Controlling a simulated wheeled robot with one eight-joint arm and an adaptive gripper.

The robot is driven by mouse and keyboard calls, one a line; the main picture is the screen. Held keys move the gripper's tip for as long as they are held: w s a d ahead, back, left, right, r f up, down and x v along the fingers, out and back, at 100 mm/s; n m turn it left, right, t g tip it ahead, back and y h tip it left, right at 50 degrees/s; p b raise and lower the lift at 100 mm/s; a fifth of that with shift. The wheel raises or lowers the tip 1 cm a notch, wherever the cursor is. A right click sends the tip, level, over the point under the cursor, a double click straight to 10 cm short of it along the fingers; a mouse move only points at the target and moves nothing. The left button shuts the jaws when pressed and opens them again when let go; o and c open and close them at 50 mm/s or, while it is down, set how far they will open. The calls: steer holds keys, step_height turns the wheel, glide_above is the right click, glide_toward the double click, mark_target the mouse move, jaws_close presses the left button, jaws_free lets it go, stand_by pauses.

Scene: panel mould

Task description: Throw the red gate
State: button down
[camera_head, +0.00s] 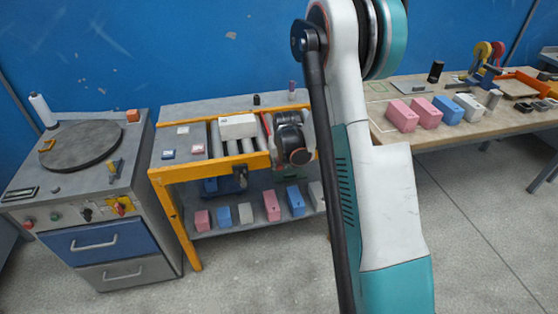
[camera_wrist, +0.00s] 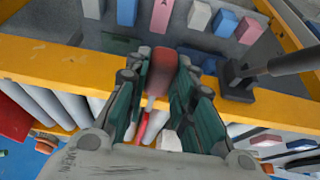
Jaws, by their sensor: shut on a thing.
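The red gate's rounded red handle (camera_wrist: 161,72) stands between the dark green fingers of my gripper (camera_wrist: 160,92) in the wrist view, close to the yellow rail. More red shows lower down between the fingers, partly hidden by them. In the head view my gripper (camera_head: 292,150) is at the right end of the yellow-framed bench, seen from behind at its dark wrist. A thin red strip (camera_head: 266,126) shows just left of it; the rest of the gate is hidden. My gripper is shut on the red handle.
A white block (camera_head: 238,126) sits on rollers left of my gripper. A black lever or clamp (camera_head: 240,176) sticks out at the yellow rail (camera_head: 210,166). Several pink, blue and white blocks stand on the lower shelf (camera_head: 240,224). A wooden table (camera_head: 440,137) with blocks stands at right.

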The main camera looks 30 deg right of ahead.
mark_target(279, 169)
step_height(279, 169, down, 4)
steer(key=shift+f+b, duration=0.15)
steer(key=shift+b, duration=1.1)
steer(key=shift+s, duration=0.1)
steer(key=c, duration=1.4)
jaws_free()
steer(key=shift+o, duration=0.2)
steer(key=v, duration=1.2)
